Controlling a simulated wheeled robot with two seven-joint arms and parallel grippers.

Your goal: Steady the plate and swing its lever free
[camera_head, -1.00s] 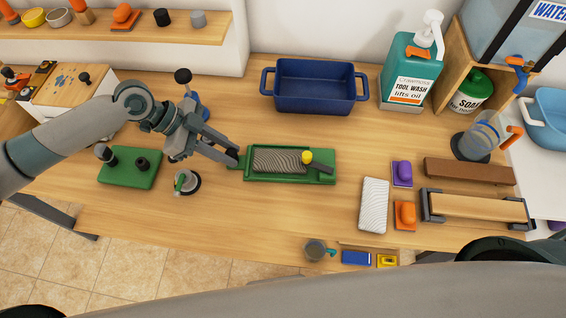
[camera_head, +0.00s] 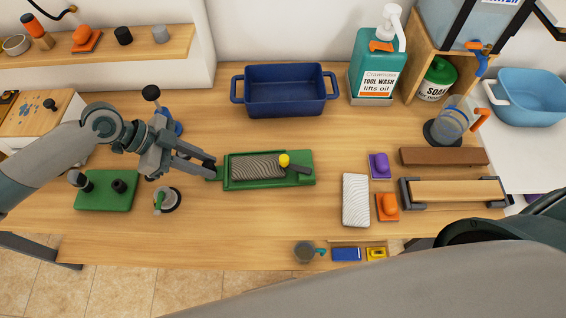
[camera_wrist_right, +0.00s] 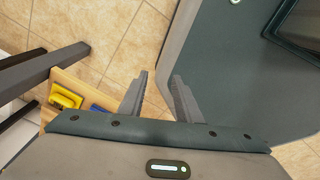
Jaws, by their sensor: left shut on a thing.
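The green plate (camera_head: 306,178) lies on the wooden table with a grey ribbed pad (camera_head: 257,168) in it. A lever with a yellow knob (camera_head: 284,160) and a dark bar (camera_head: 298,168) sits at its right part. My left gripper (camera_head: 212,171) is shut on the green plate's left end, and its fingers hide the part they hold. My right gripper (camera_wrist_right: 160,76) shows in the right wrist view, its two fingers apart with nothing between them, above the tiled floor. It is away from the plate.
A blue basin (camera_head: 285,92) stands behind the plate. A suction-cup-like piece (camera_head: 167,200) and a green block with dark posts (camera_head: 106,190) are near my left arm. A white ribbed pad (camera_head: 355,200), purple (camera_head: 380,166) and orange (camera_head: 388,207) pieces stand right. Table in front of the plate is clear.

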